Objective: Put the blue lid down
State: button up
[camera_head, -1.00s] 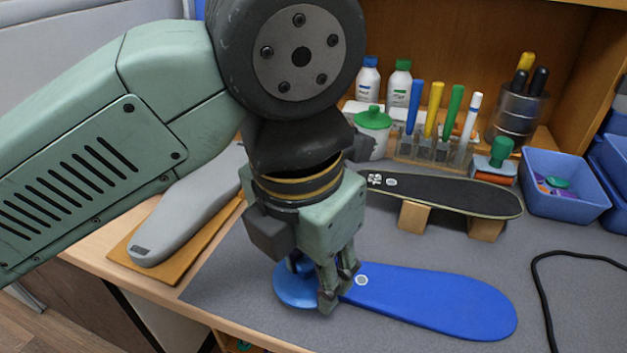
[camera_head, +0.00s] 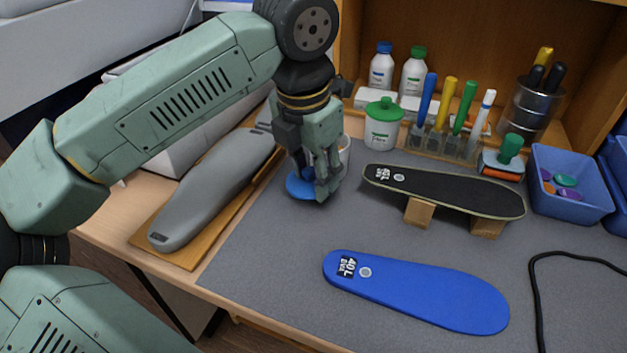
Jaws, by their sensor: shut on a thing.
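The blue lid (camera_head: 299,188) is a round disc in my gripper, left of the middle of the head view. My gripper (camera_head: 319,184) points down and is shut on the lid. Its fingers cover the lid's right side and part of its knob. The lid is over the grey mat (camera_head: 262,260), near the grey last. I cannot tell whether its underside touches the mat. A pale, jar-like thing (camera_head: 345,150) shows partly behind my gripper.
A blue insole (camera_head: 430,295) lies on the front mat. A black insole (camera_head: 450,192) rests on wooden blocks at right. The grey last (camera_head: 215,190) lies on a board at left. A green-lidded jar (camera_head: 382,130) stands behind. Clear mat lies between gripper and blue insole.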

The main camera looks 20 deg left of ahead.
aim_at(313, 186)
jog(key=shift+f+p, duration=0.5)
jog(key=shift+f, duration=1.25)
jog(key=shift+f, duration=0.1)
jog(key=o, duration=1.1)
jog(key=r, duration=0.4)
jog(key=s+r+b, duration=0.1)
jog(key=r, duration=0.3)
jog(key=s+r+b, duration=0.1)
jog(key=r, duration=0.3)
jog(key=shift+a+r, duration=0.1)
jog(key=shift+a, duration=0.05)
